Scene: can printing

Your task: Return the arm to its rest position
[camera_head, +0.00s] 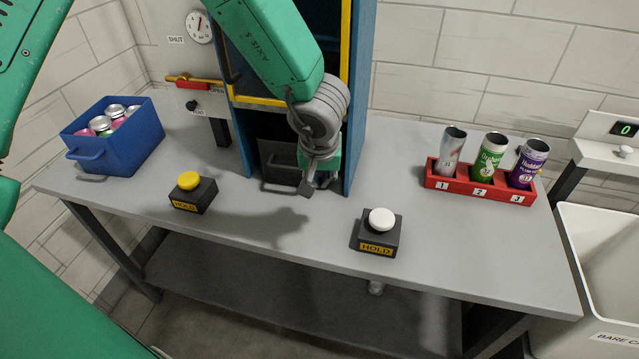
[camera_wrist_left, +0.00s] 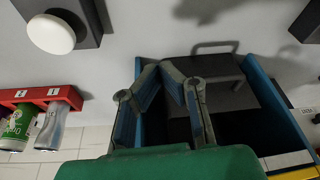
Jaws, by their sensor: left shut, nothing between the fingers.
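My left gripper (camera_head: 307,187) hangs from the green arm in the middle of the head view, in front of the blue cabinet's (camera_head: 358,100) lower opening. It points down above the grey table (camera_head: 290,232). In the left wrist view the gripper's (camera_wrist_left: 164,66) two jointed fingers come together at their tips, with nothing between them. It is shut and empty. The arm hides part of the cabinet. My right gripper does not show in either view.
A yellow-topped button (camera_head: 189,181) and a white-topped button (camera_head: 381,220) stand on the table. A blue crate (camera_head: 118,150) with cans is at left. A red rack (camera_head: 478,191) holds three cans at right. A white bin (camera_head: 602,250) stands beyond the table's right edge.

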